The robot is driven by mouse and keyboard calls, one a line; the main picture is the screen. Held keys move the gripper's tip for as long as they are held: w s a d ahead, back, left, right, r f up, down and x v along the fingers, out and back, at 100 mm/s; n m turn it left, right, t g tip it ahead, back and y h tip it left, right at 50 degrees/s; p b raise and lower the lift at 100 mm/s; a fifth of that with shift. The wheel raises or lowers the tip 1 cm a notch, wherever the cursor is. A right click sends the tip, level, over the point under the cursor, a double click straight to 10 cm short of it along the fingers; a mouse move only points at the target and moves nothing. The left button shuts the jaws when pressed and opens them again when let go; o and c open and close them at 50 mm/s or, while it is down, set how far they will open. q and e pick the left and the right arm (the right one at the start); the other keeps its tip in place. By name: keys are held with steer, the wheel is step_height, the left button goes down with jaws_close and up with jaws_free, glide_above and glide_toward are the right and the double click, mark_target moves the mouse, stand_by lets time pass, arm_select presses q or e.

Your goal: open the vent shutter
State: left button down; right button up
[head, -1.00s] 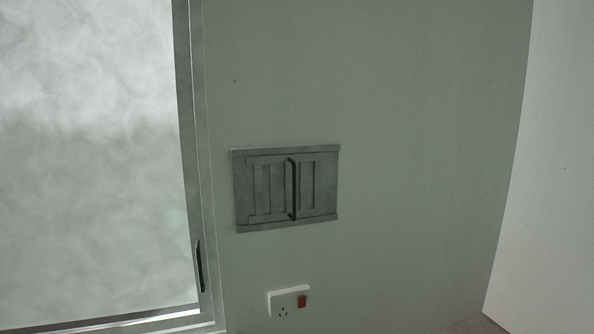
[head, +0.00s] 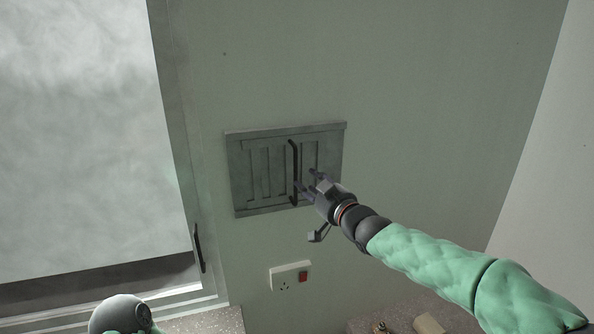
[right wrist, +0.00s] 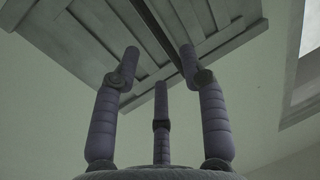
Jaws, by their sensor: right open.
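The vent shutter (head: 262,172) is a grey panelled metal unit set in the pale green wall, and it looks closed. A dark upright bar handle (head: 293,152) stands on its front, a little right of its middle. My right gripper (head: 305,180) reaches in from the lower right, its fingers spread by the lower half of the handle. In the right wrist view its three fingers (right wrist: 160,64) are apart and empty. There the handle (right wrist: 158,28) runs beyond and between the fingertips; whether any finger touches it I cannot tell. My left gripper is not in view.
A large window (head: 80,130) with a metal frame and a small dark handle (head: 199,248) is at the left. A white socket with a red switch (head: 290,275) sits below the shutter. Small objects (head: 428,325) lie on the bench (head: 360,325) at the bottom.

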steer(key=p+x, duration=0.1)
steer(key=x, duration=0.6)
steer(key=shift+w+a, duration=0.1)
steer(key=shift+w, duration=0.1)
jaws_close()
